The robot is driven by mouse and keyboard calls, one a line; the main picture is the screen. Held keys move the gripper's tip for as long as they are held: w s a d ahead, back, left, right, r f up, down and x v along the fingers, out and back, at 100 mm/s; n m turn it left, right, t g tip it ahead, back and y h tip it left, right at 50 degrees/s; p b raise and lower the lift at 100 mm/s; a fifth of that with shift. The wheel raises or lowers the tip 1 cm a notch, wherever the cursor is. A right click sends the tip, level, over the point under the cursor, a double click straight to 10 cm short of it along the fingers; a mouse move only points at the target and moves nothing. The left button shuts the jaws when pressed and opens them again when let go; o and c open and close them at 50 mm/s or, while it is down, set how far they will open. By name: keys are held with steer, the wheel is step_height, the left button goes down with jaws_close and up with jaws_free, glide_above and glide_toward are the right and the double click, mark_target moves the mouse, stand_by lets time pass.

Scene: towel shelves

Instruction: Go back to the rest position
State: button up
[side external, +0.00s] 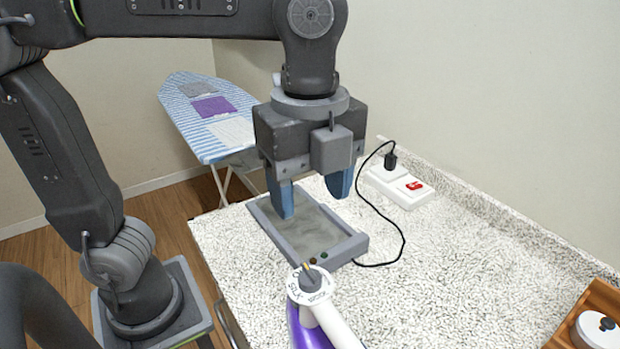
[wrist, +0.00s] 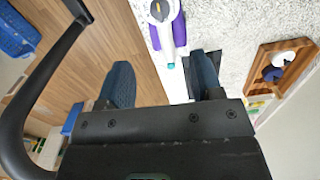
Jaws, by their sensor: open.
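My gripper (side external: 312,200) is open and points down, with two blue fingers apart and nothing seen between them. In the side view it appears over the grey plate with a raised rim (side external: 315,236) on the speckled counter; I cannot tell the exact height above it. In the wrist view my gripper (wrist: 164,78) also shows its fingers apart. A purple and white handheld device (side external: 318,312) is at the bottom of the side view, partly cut off. It also shows at the top of the wrist view (wrist: 167,28), apart from the fingers.
A white power strip with a red switch (side external: 402,187) lies near the wall, and a black cable (side external: 402,232) curves over the counter (side external: 470,260). A wooden tray (side external: 583,306) stands at the right. An ironing board (side external: 205,115) with folded cloths stands behind. The counter's middle is clear.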

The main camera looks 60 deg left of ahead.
steer(key=shift+r, duration=0.4)
